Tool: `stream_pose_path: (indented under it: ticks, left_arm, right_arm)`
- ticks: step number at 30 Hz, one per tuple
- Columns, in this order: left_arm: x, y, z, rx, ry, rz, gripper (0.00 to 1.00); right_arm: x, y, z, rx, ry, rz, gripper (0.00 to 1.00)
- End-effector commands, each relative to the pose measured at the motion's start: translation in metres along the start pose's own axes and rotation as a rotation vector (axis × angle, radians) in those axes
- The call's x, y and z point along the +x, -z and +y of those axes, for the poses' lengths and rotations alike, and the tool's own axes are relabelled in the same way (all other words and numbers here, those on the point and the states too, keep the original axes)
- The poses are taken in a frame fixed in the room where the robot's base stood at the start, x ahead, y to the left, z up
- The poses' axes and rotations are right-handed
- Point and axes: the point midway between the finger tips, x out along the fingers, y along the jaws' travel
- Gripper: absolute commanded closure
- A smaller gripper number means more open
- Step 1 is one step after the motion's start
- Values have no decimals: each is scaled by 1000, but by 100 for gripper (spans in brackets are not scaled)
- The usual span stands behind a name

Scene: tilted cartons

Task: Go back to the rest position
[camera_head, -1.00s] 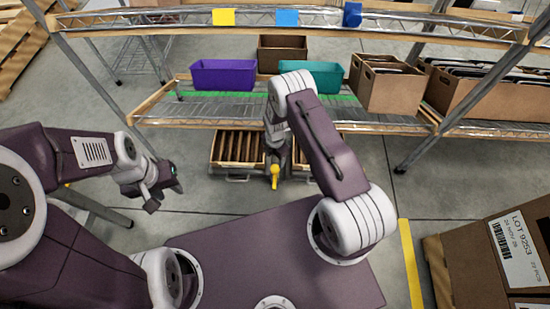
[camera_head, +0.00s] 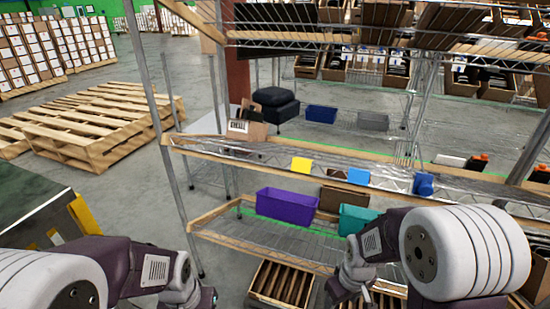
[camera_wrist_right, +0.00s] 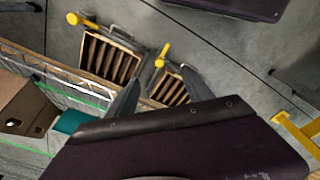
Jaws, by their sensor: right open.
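My left gripper (camera_head: 208,298) shows only in part at the bottom edge of the head view, and its jaws are too hidden to read. My right arm comes in from the lower right in the head view, with its wrist in front of the shelf. In the right wrist view my right gripper (camera_wrist_right: 158,92) has its two dark fingers apart with nothing between them. Slatted wooden crates (camera_wrist_right: 108,56) with yellow handles lie on the floor beyond the fingers.
The shelf rack's lower level holds a purple bin (camera_head: 287,207), a teal bin (camera_head: 355,219) and a brown carton (camera_head: 330,197), the last two partly hidden. A slatted crate (camera_head: 281,285) is below. Wooden pallets (camera_head: 95,120) stand at left, with open floor between.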

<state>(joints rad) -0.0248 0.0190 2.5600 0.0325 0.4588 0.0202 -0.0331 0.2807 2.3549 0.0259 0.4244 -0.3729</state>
Motion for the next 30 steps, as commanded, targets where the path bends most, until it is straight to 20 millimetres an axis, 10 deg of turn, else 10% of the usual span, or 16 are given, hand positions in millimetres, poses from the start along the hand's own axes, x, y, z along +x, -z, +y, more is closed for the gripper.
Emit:
stream_pose_path:
  ticks: [6,30]
  left_arm:
    - [-8,1,0,0,0,-1,64]
    - [-364,38,7,0,0,0,64]
  right_arm:
    - [-44,-53,-19,423,-1,27,40]
    - [-398,-21,-11,407,0,22,40]
